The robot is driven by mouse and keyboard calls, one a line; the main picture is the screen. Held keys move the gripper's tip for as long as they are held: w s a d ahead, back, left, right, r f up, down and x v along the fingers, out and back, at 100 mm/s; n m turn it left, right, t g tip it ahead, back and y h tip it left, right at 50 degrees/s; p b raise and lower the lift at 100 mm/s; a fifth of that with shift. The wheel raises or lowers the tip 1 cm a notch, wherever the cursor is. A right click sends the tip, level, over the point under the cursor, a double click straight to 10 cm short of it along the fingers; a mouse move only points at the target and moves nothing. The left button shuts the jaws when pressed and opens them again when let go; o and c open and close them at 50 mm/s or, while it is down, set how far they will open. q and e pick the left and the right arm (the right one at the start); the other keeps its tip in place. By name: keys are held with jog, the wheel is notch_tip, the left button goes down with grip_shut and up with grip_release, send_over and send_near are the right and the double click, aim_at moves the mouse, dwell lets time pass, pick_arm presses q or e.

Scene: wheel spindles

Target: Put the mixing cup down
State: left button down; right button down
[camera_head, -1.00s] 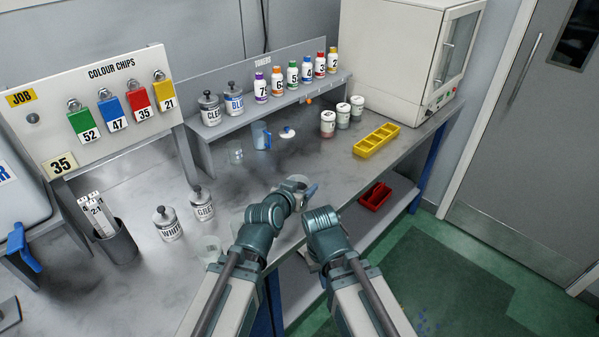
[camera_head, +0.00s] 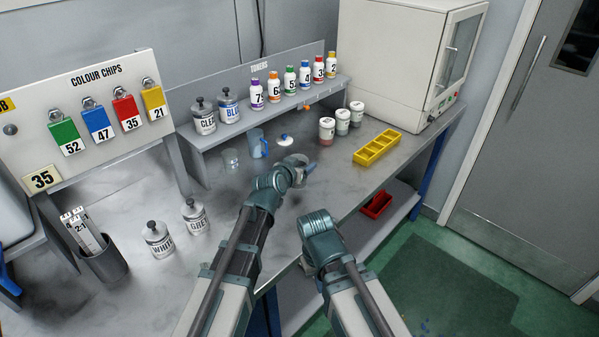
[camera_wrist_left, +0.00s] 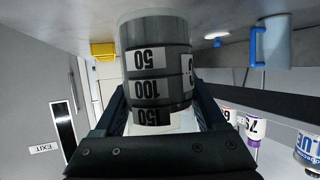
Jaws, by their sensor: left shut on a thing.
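The mixing cup (camera_wrist_left: 157,62) is a grey cup with a scale marked 50, 100 and 150. In the head view, my left gripper (camera_head: 304,168) is over the middle of the bench (camera_head: 335,180), and the cup is largely hidden there. I cannot tell whether its base touches the bench. My right gripper is low by the front edge, its fingers hidden by my arm.
A blue jug (camera_head: 258,143), a clear cup (camera_head: 231,159) and a small white lid-like piece (camera_head: 286,140) stand behind the gripper. Several white-lidded pots (camera_head: 326,131) and a yellow tray (camera_head: 377,148) are to the right.

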pick_arm(q)
jog(key=shift+w+f+b, duration=0.1)
jog(key=shift+f+b, duration=0.15)
jog(key=shift+b, duration=0.05)
notch_tip(320, 180, down, 3)
jog(key=b, duration=0.3)
jog(key=shift+f, duration=0.1)
grip_release()
jog(key=p+v, duration=0.4)
jog(key=v, duration=0.8)
jog(key=shift+p, duration=0.35)
